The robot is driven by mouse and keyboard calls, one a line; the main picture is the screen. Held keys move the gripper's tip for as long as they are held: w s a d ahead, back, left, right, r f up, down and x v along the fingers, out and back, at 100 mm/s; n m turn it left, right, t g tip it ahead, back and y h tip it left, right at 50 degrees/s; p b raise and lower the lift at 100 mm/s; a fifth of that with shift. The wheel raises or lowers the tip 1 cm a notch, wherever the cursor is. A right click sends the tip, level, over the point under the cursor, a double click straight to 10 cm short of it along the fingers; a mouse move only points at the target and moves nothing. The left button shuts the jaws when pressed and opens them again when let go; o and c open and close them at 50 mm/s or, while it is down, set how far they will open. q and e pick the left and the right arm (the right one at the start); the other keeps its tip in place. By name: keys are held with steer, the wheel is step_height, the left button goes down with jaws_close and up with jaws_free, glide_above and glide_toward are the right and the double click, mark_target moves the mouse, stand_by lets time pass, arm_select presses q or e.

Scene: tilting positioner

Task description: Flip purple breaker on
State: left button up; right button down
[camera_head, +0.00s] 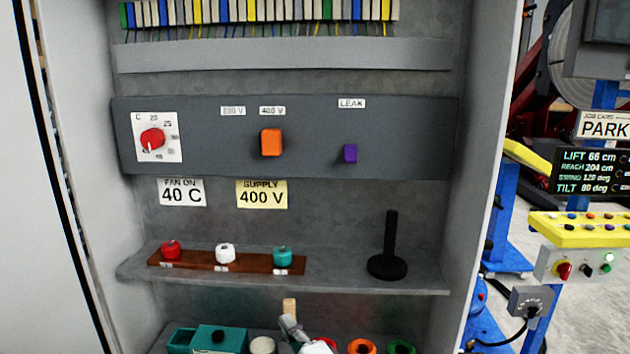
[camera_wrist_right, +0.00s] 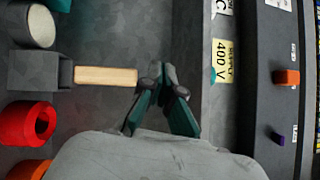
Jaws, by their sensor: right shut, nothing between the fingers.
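The purple breaker (camera_head: 350,153) is a small block on the dark grey panel (camera_head: 215,160), below the LEAK label (camera_head: 351,103). It sits slightly lower than the larger orange switch (camera_head: 271,142); I cannot tell whether it is on or off. It also shows in the right wrist view (camera_wrist_right: 278,138), apart from my fingers. My right gripper (camera_head: 288,322) is low in the cabinet, below the shelf and well below the purple breaker. In the wrist view its fingers (camera_wrist_right: 157,80) are shut and empty, close to a wooden handle's end. My left gripper is not in view.
A grey shelf (camera_head: 335,280) carries a rack with red, white and teal knobs (camera_head: 226,264) and a black upright post (camera_head: 390,250). The wooden handle (camera_wrist_right: 105,76) stands below. A red dial (camera_head: 152,140) is left on the panel. The cabinet's side walls bound the space.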

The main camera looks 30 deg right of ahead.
step_height(320, 180, up, 13)
steer(key=s+d+m+t+h, duration=0.1)
steer(key=s+m+t, duration=0.1)
steer(key=m+t, duration=0.25)
steer(key=m+g+h, duration=0.1)
steer(key=m+h, duration=1.4)
steer(key=m, duration=0.4)
glide_toward(351, 154)
step_height(351, 154, down, 4)
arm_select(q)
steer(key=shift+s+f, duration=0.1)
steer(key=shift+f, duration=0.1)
arm_select(e)
steer(key=shift+s+a, duration=0.3)
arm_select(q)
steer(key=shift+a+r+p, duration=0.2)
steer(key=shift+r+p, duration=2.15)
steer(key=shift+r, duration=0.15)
arm_select(e)
steer(key=x, duration=1)
steer(key=shift+w, duration=0.15)
